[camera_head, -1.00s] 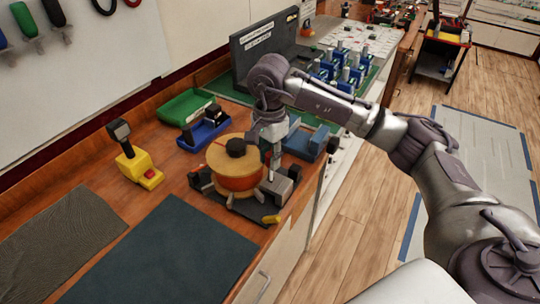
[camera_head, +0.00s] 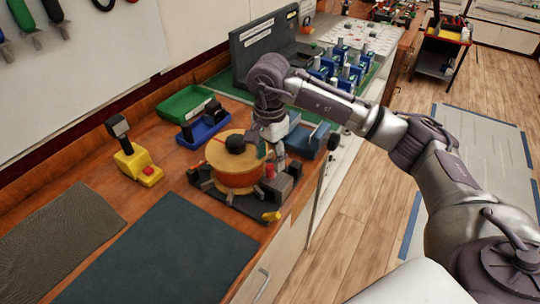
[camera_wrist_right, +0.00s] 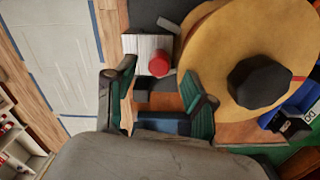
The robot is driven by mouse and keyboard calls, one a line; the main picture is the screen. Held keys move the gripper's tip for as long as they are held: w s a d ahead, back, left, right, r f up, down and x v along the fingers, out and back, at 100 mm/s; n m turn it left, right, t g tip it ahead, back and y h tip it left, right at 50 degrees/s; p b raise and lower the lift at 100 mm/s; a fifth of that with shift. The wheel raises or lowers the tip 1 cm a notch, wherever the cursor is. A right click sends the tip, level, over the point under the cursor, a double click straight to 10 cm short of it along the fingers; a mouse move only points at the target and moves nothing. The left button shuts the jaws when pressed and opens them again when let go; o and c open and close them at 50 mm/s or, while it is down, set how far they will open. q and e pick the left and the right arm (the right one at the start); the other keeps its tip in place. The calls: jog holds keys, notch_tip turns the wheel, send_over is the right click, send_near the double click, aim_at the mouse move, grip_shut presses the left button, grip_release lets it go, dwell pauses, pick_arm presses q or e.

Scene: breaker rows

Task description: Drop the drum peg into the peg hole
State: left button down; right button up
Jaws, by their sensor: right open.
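The wooden cable drum (camera_head: 233,152) lies flat on a dark base with a black hub knob on top; the drum also shows in the right wrist view (camera_wrist_right: 210,55). A red round-topped piece (camera_head: 270,170), seemingly the drum peg, stands at the grey block beside the drum. In the right wrist view its red head (camera_wrist_right: 159,63) overlaps the pale block (camera_wrist_right: 143,47). The peg hole is not visible, and I cannot tell how deep the piece sits. My right gripper (camera_head: 275,157) is open and empty, close to the red piece, which lies beyond its fingertips in the wrist view (camera_wrist_right: 160,88). My left gripper is out of view.
A blue block-like fixture (camera_head: 308,139) with a black knob stands right of the drum. Green (camera_head: 186,103) and blue (camera_head: 204,128) bins lie behind it. A yellow device with a red button (camera_head: 140,170) stands left. Dark mats (camera_head: 165,252) cover the front bench.

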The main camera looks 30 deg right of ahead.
notch_tip(320, 180, up, 12)
dwell(0.4)
jog(key=shift+w+f, duration=0.1)
jog(key=shift+f, duration=0.05)
dwell(0.3)
